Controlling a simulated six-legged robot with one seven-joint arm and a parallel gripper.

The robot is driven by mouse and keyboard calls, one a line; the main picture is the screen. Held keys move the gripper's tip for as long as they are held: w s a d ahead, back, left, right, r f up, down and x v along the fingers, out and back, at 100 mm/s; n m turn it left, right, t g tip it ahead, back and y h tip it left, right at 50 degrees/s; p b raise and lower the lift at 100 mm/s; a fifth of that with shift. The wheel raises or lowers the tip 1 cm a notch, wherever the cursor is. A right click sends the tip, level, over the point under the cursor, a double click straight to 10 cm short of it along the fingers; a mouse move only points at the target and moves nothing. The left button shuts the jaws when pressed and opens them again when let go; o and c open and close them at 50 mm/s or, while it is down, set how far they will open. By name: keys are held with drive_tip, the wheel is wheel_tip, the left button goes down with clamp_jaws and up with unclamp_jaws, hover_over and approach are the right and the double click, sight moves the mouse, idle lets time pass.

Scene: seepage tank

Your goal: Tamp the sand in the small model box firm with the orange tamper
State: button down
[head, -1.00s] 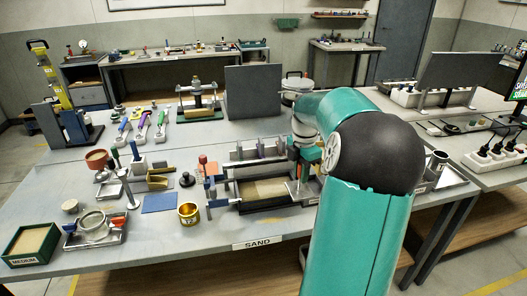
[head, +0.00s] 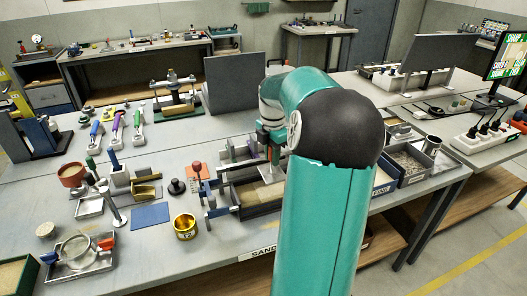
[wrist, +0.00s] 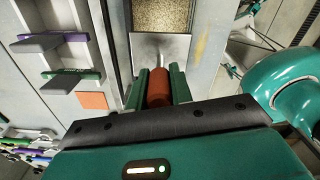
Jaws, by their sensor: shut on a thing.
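The small model box (head: 262,209) is a dark open tray on the table with tan sand (head: 250,193) inside. The sand also shows at the top of the wrist view (wrist: 160,18). My gripper (wrist: 158,78) is shut on the orange-red handle of the tamper (wrist: 158,90), with one green finger on each side. The tamper's flat grey plate (wrist: 160,47) is beyond the fingers and covers part of the box. In the head view, my gripper (head: 275,153) is over the box's back right part. I cannot tell whether the plate touches the sand.
A flat orange-red square (wrist: 92,100) lies left of the box. A blue mat (head: 150,215) and a brass cup (head: 185,226) stand farther left. Grey trays (head: 407,165) stand to the right.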

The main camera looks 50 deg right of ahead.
drive_tip(key=shift+w, duration=0.35)
drive_tip(key=shift+s+r, duration=0.1)
drive_tip(key=shift+s, duration=0.2)
drive_tip(key=shift+w+f, duration=0.2)
drive_tip(key=shift+f, duration=0.35)
drive_tip(key=shift+s+f, duration=0.35)
drive_tip(key=shift+f, duration=0.35)
drive_tip(key=shift+w+f, duration=0.2)
drive_tip(key=shift+f, duration=0.35)
drive_tip(key=shift+s, duration=0.15)
drive_tip(key=shift+f, duration=0.15)
